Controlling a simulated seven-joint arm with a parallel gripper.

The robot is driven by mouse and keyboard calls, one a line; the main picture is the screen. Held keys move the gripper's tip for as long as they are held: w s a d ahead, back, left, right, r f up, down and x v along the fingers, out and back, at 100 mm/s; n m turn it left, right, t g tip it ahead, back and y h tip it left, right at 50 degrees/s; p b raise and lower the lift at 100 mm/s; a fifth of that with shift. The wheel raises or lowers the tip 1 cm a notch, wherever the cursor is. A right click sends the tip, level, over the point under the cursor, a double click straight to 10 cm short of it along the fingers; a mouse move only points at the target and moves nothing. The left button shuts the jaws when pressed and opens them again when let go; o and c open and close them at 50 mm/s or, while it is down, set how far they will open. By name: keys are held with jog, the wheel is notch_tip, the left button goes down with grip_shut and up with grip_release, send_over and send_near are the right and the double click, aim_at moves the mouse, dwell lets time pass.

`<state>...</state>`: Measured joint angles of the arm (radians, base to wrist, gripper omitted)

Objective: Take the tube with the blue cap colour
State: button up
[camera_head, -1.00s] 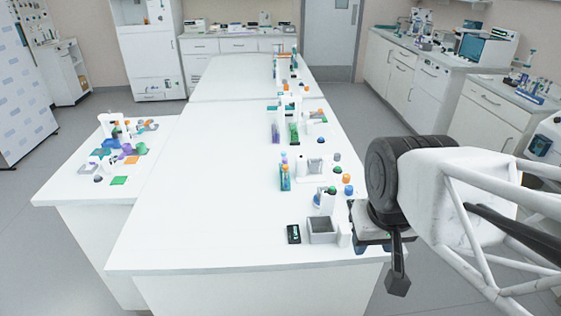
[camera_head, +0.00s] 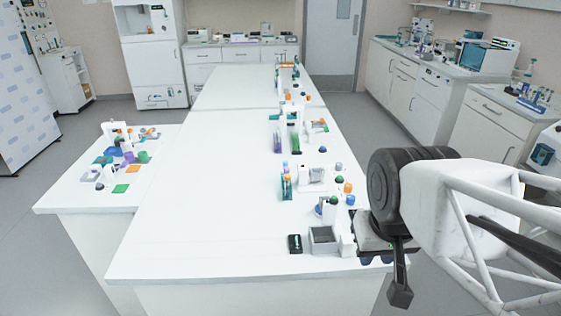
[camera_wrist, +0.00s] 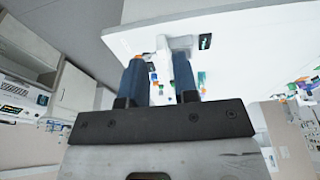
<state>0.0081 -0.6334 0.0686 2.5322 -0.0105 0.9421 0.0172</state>
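In the head view, my gripper (camera_head: 376,254) is at the right edge of the long white table, beside the grey box, partly hidden by my arm. In the wrist view, its two dark blue fingers (camera_wrist: 158,76) stand apart with a gap between them, and I see nothing held. A small rack of tubes (camera_head: 287,186) stands left of and beyond my gripper; orange and purple tops show on it. Further back are purple and green tubes (camera_head: 294,140). I cannot tell which tube has a blue cap.
An open grey box (camera_head: 323,240) and a small black device (camera_head: 295,244) stand at the near right of the table. The table's left and near parts (camera_head: 200,225) are clear. A side table (camera_head: 75,192) at the left holds several coloured items.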

jog(key=w+a+r+n, duration=0.1)
jog(key=w+r+n, duration=0.1)
jog(key=w, duration=0.5)
jog(key=w+a+r+n, duration=0.1)
jog(key=w+n, duration=0.1)
jog(key=w, duration=0.5)
jog(key=n+g, duration=0.3)
jog(key=n, duration=0.9)
send_over(286, 161)
jog(key=f, duration=0.7)
jog(key=s+f, duration=0.1)
jog(key=f, duration=0.2)
jog(key=shift+d+f, duration=0.1)
jog(key=shift+f, duration=0.3)
jog(key=shift+w+a+f+n, duration=0.2)
jog(key=shift+w+f+n, duration=0.1)
jog(key=shift+w+f, duration=0.15)
jog(key=shift+f, duration=1.25)
